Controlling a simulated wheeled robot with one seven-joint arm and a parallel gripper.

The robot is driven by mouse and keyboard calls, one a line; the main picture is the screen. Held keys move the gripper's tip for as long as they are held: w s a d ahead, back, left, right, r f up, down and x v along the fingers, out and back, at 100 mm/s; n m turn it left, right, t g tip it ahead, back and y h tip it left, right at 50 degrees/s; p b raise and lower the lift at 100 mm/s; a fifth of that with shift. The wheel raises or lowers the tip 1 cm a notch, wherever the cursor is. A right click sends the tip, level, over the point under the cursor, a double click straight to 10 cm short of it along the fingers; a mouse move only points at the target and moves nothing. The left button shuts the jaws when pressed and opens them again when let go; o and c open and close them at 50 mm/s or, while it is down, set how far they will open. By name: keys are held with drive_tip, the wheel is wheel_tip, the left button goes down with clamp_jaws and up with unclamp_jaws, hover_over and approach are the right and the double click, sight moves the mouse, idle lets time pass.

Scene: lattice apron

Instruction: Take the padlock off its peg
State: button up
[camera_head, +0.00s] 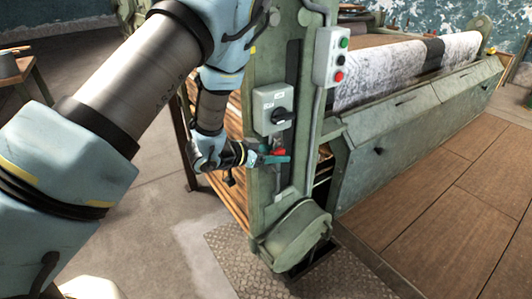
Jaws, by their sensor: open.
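A small red object (279,152), which looks like the padlock, sits on the front of the green machine column (262,205), just below a grey switch box. My gripper (277,159) is at the red object, its teal fingers open and pointing right. The red object shows between or just above the fingers. I cannot tell whether they touch it. The peg is too small or too hidden by the gripper to make out.
The grey switch box (268,100) with a black knob is close above my gripper. A push-button box (332,57) is higher to the right. A rounded green housing (292,235) is below. A wooden table (22,68) stands at far left.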

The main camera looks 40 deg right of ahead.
drive_tip(key=shift+d+f, duration=0.1)
drive_tip(key=shift+d, duration=0.15)
clamp_jaws()
idle(0.4)
idle(0.6)
idle(0.7)
